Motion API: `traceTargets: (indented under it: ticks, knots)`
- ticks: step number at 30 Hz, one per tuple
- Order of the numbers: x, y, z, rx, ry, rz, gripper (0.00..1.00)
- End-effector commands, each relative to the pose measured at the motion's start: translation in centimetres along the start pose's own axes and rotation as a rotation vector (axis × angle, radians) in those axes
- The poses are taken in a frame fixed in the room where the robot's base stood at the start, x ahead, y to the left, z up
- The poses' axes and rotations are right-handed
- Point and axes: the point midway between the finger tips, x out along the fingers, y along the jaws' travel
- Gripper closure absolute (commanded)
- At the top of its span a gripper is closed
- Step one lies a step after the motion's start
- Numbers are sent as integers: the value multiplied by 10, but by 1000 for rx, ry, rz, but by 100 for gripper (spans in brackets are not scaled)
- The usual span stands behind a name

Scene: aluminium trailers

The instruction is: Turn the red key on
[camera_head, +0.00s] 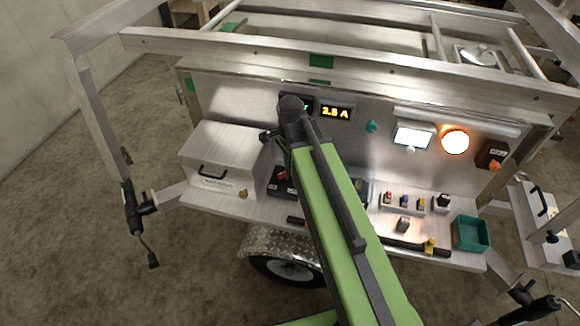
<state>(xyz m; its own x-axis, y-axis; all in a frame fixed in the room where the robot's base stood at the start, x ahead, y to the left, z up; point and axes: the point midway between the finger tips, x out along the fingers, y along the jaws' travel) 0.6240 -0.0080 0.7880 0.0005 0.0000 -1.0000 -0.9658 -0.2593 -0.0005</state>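A small red part (282,175) shows on a black box (283,187) on the trailer's shelf, just left of my green arm. It may be the red key, but it is too small and partly covered to tell its shape or its turn. My arm reaches up across the panel. The dark end of my arm, with what looks like my gripper (268,135), is in front of the panel above the black box. Its fingers are too small and dark to tell open from shut. No contact with the red part can be made out.
A white lidded box (222,160) stands left of the black box. The panel holds a lit "2.8 A" display (335,112), a lit white gauge (413,136) and a glowing orange lamp (455,142). Small switches (404,202) and a green tray (471,234) are at right.

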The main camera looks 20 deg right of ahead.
Motion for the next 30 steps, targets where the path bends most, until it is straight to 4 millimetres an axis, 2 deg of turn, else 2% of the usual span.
traceTargets:
  ticks: [14, 15, 19, 30]
  knots:
    - [0, 1, 0, 13, 0, 3, 100]
    - [0, 1, 0, 12, 0, 3, 82]
    - [0, 1, 0, 12, 0, 2, 65]
    - [-4, 0, 0, 11, 0, 1, 65]
